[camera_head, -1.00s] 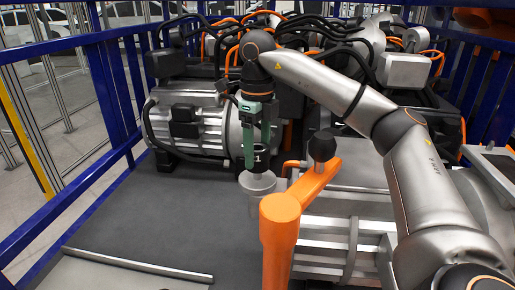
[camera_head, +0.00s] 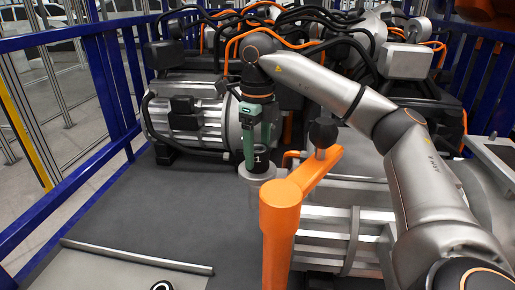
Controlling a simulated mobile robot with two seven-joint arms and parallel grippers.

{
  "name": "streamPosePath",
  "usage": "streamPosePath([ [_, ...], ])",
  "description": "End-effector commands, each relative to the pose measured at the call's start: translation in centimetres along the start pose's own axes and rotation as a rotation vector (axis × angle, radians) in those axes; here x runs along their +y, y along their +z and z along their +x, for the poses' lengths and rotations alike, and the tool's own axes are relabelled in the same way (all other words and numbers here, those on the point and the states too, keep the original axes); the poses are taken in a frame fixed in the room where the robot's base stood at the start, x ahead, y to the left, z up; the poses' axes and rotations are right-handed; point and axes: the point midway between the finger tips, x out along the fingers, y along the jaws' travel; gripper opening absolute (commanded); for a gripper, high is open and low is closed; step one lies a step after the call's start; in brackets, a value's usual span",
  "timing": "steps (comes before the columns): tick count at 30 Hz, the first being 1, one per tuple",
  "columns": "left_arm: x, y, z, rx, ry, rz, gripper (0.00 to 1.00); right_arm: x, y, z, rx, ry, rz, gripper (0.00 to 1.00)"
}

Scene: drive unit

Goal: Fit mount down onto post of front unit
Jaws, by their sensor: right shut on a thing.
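The mount is a small black cylinder marked "1" (camera_head: 259,160). My right gripper (camera_head: 259,157), with green fingers, comes down from above and is shut on it. The post of the front unit (camera_head: 257,186) is a grey cylinder with a wider top, standing upright directly below the mount. The mount's lower end is at the post's top; I cannot tell whether it is seated or just above. The front unit is a ribbed silver motor body (camera_head: 340,232), partly hidden by an orange arm and my right arm. My left gripper is not in view.
An orange arm (camera_head: 283,205) with a black knob (camera_head: 323,132) stands close right of the post. A second silver motor unit (camera_head: 185,115) with cables is behind. Blue rails (camera_head: 60,180) border the left.

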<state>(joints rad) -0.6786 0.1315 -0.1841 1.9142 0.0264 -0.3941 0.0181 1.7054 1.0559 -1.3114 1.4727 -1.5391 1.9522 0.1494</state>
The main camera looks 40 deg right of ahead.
Motion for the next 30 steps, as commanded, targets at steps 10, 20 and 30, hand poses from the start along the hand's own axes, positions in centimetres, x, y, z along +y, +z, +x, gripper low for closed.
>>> streamPosePath([
  [10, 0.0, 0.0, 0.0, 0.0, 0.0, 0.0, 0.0, 0.0, 0.0, 0.1, -0.001, 0.0, 0.0, 0.0],
  [20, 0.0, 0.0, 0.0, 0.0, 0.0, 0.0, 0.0, 0.0, 0.0, 0.1, 0.0, 0.0, -0.001, 1.0],
  [30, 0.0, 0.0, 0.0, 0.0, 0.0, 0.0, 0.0, 0.0, 0.1, -0.8, -0.001, 0.0, -0.001, 1.0],
])
